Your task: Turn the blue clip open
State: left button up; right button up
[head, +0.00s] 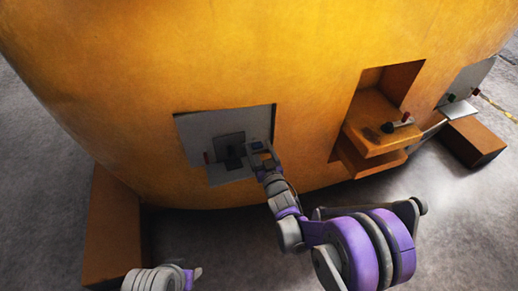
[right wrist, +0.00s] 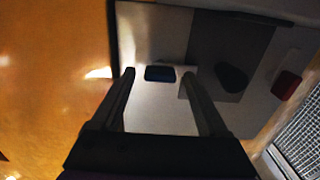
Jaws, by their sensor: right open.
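The blue clip (right wrist: 160,73) is a small dark blue block on a pale panel in the right wrist view. My right gripper (head: 258,148) is open at the right side of a grey recessed panel (head: 190,127) in the orange casting. In the right wrist view its two fingers (right wrist: 158,82) point at the blue clip, which shows between their tips. I cannot tell whether they touch it. In the head view I cannot make out the blue clip near the gripper. Part of my left arm shows at the bottom, but no clear left gripper.
A dark plate with a black knob (right wrist: 231,77) and a red piece (right wrist: 288,84) are right of the clip. The orange casting (head: 120,90) surrounds the recess. An orange ledge (head: 375,140) juts out to the right. Orange blocks (head: 112,235) stand at the casting's foot on grey floor.

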grip_shut()
dwell(0.4)
jog(key=shift+n, duration=0.3)
jog(key=n+p, duration=0.1)
jog(key=n, duration=0.3)
jog(key=n+p, duration=0.1)
jog(key=n, duration=0.3)
jog(key=shift+a+n, duration=0.15)
jog(key=shift+n, duration=0.25)
jog(key=n+p, duration=0.1)
jog(key=n, duration=0.3)
jog(key=shift+s+n, duration=0.1)
jog(key=shift+n, duration=0.2)
jog(key=shift+f+n+p, duration=0.2)
jog(key=shift+n+p, duration=0.4)
jog(key=shift+n, duration=1.3)
